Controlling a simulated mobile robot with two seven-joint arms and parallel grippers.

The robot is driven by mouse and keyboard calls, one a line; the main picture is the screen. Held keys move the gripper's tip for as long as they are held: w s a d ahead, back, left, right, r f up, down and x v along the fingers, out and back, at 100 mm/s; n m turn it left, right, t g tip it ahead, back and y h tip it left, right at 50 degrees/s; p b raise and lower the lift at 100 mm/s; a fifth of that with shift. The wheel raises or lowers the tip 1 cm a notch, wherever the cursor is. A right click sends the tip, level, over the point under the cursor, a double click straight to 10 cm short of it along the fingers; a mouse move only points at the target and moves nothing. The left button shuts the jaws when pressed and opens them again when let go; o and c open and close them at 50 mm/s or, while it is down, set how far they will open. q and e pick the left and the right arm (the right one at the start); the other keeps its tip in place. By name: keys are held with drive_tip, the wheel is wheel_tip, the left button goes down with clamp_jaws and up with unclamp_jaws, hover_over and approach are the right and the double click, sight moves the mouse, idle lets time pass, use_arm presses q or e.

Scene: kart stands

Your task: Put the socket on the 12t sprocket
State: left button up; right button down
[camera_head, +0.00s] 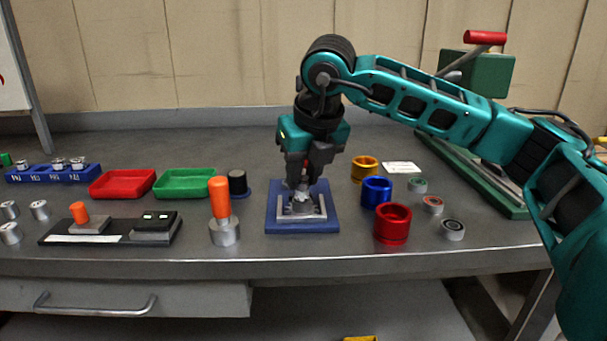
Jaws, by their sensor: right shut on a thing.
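My right gripper (303,182) points straight down over the blue base plate (275,222) at the middle of the bench. It is shut on a small part, mostly hidden between the fingers. A silvery toothed piece (302,203) sits below the fingertips in the grey metal fixture on that plate. I cannot tell whether the held part touches it. A blue rack (50,176) at the far left carries several small silver pieces; its labels are too small to read surely. I cannot tell which thing is the 12t sprocket. My left gripper is not in view.
An orange-handled silver tool (220,200) stands upright left of the plate. Red (123,183) and green (184,183) trays lie behind it. Gold, blue and red (393,224) cups and several small bearings (453,230) are at the right. A green machine (478,75) stands at the back right.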

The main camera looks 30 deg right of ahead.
drive_tip(key=shift+f, duration=0.15)
drive_tip(key=c, duration=0.9)
unclamp_jaws()
drive_tip(key=shift+r, duration=0.4)
drive_tip(key=p+v, duration=0.2)
drive_tip(key=v, duration=0.9)
drive_tip(key=shift+s+r, duration=0.25)
drive_tip(key=shift+r, duration=0.05)
drive_tip(key=shift+a, duration=0.1)
